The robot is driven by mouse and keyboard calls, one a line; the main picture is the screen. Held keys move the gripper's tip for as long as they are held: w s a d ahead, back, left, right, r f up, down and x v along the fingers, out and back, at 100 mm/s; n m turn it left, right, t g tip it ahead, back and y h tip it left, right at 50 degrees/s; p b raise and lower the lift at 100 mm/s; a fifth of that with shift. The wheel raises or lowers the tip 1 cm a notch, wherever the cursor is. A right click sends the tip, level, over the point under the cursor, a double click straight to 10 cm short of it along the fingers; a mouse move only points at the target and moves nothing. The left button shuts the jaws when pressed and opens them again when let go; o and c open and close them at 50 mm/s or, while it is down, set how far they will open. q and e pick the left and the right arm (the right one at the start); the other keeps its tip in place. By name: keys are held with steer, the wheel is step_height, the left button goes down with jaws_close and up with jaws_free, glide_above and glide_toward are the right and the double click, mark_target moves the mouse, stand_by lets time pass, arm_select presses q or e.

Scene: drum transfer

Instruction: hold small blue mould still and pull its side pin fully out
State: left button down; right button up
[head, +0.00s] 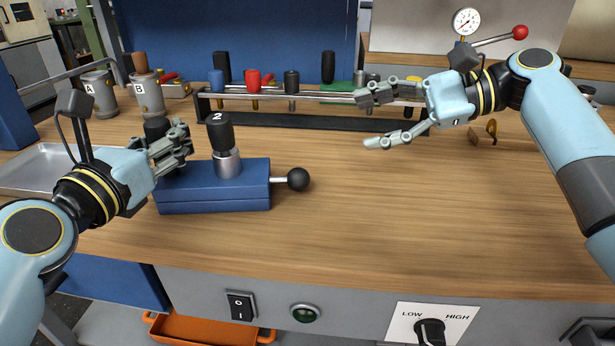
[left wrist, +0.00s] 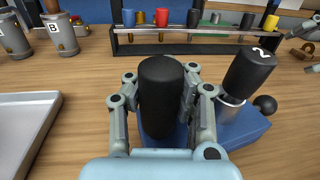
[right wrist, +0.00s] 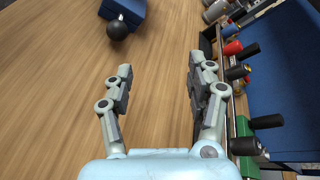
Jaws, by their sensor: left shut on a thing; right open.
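The small blue mould (head: 215,198) sits on the wooden bench at left-centre. A black-topped cylinder marked 2 (head: 220,133) stands on it, and another black cylinder (left wrist: 162,95) stands at its left part. The side pin sticks out of its right side and ends in a black ball knob (head: 298,179). My left gripper (head: 182,143) is shut around the left black cylinder. My right gripper (head: 366,120) is open and empty, above the bench to the right of and behind the knob. The knob (right wrist: 117,29) shows beyond its fingers in the right wrist view.
A rack (head: 330,124) with several coloured-handled tools stands behind the mould. Metal canisters A (head: 99,96) and B (head: 147,97) are at the back left. A metal tray (head: 42,168) lies at the left. The bench right of the knob is clear.

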steer(key=s+m+t, duration=0.2)
steer(key=s+m, duration=0.2)
steer(key=m, duration=0.3)
glide_toward(309, 179)
steer(key=shift+s+d+r+m+h, duration=0.1)
steer(key=shift+d+r+m+h, duration=0.25)
steer(key=shift+d+r, duration=0.4)
steer(key=shift+a+f, duration=0.15)
steer(key=shift+a, duration=0.25)
steer(key=x, duration=1.1)
steer(key=shift+s+a+f, duration=0.1)
steer(key=shift+f, duration=0.05)
jaws_close()
